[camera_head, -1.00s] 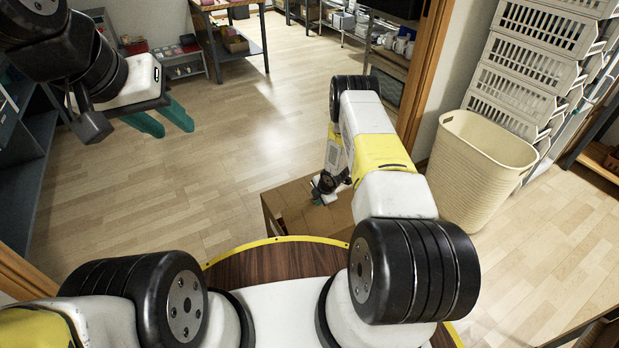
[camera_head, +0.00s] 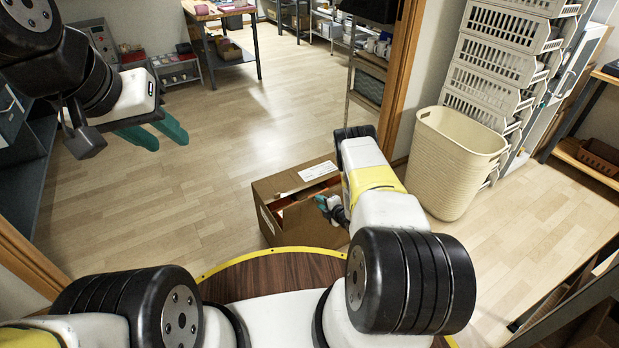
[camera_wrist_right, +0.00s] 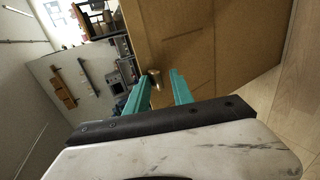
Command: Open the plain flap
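The cardboard box (camera_head: 268,218) stands on the floor just beyond my base. In the head view its top is partly open, with a dark gap. A flap with a white label (camera_head: 318,170) lies at its far side; my right arm hides much of the right side, and I cannot clearly pick out the plain flap. My right gripper (camera_head: 323,205) is at the box's top. In the right wrist view its teal fingers (camera_wrist_right: 165,78) are apart, facing brown cardboard (camera_wrist_right: 200,45), with a small brassy rounded thing between them. My left gripper (camera_head: 163,133) is open and empty, high over the floor.
A cream bin (camera_head: 455,165) stands right of my right arm, before stacked white crates (camera_head: 500,60). A wooden door frame (camera_head: 402,85) rises behind the arm. Shelving (camera_head: 30,165) is at left. The floor (camera_head: 190,190) between is clear.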

